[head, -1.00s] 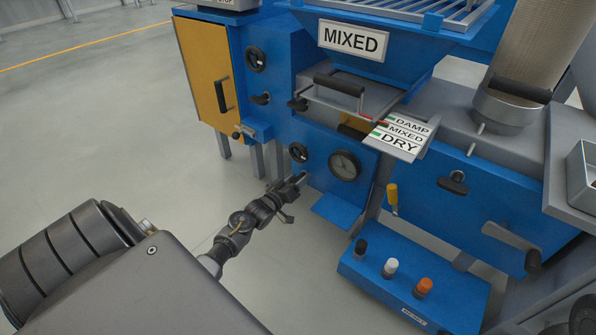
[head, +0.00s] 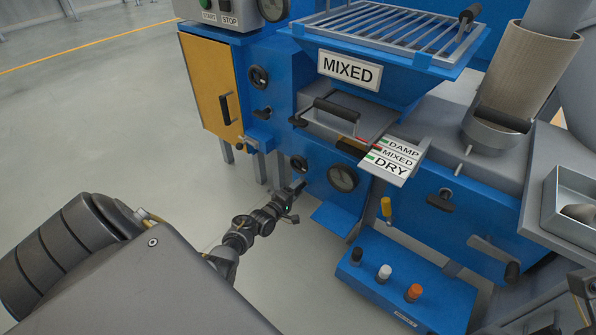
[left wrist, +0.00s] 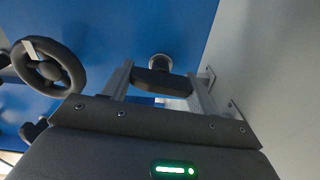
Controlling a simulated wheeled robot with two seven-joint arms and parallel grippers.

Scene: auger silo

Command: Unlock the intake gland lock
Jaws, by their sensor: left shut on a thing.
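A blue box with black, white and orange knobs (head: 405,285) stands low in front. A yellow door (head: 211,85) is to the left, and a DAMP/MIXED/DRY plate (head: 393,160) above right. Open floor (head: 110,130) lies left.

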